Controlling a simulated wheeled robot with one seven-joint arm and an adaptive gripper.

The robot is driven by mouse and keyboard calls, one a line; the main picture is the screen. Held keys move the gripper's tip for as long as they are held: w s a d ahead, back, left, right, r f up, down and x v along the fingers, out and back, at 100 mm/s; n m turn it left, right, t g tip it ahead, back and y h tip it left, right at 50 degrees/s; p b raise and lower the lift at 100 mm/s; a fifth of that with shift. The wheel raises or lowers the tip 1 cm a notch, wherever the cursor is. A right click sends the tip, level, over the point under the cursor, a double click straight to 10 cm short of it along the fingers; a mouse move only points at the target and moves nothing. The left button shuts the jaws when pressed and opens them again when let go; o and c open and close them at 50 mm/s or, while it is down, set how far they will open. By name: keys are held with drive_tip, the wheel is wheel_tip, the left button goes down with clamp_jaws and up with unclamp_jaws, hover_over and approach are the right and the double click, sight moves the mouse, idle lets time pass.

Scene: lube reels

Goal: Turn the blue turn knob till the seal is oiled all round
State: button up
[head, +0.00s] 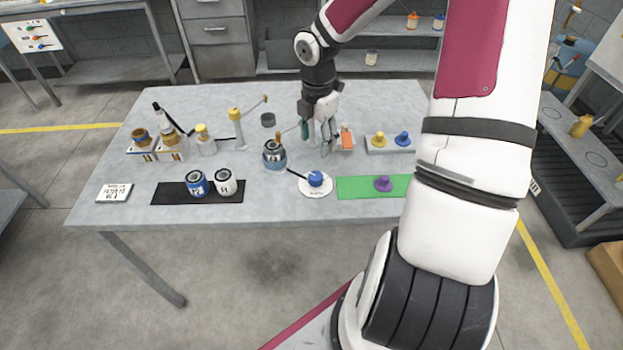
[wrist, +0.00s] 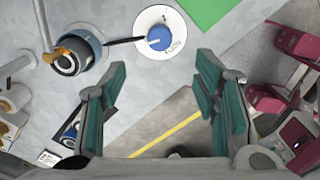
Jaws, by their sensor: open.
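The blue turn knob (head: 316,179) sits on a round white dial plate (head: 308,191) near the table's front edge. It also shows near the top of the wrist view (wrist: 159,38), with marks on the plate around it. A thin black rod (wrist: 122,41) runs from the knob toward a blue-banded pot (head: 274,157) on its left. In the wrist view, the pot (wrist: 93,42) has a dark top with an orange-brown part. I cannot make out the seal or any oil on it. My gripper (head: 320,138) is open and empty, above the table behind the knob; its green-padded fingers (wrist: 162,75) are apart.
A green mat (head: 345,189) with a purple knob (head: 382,184) lies right of the dial. Yellow and blue knobs stand on a grey block (head: 390,149) behind. Blue and white cans stand on a black mat (head: 170,195) at left. An orange-topped item (head: 347,136) is close beside my gripper.

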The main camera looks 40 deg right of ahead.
sight(316, 176)
wheel_tip(316, 176, down, 14)
drive_tip(key=shift+b, duration=0.7)
drive_tip(key=c, duration=1.2)
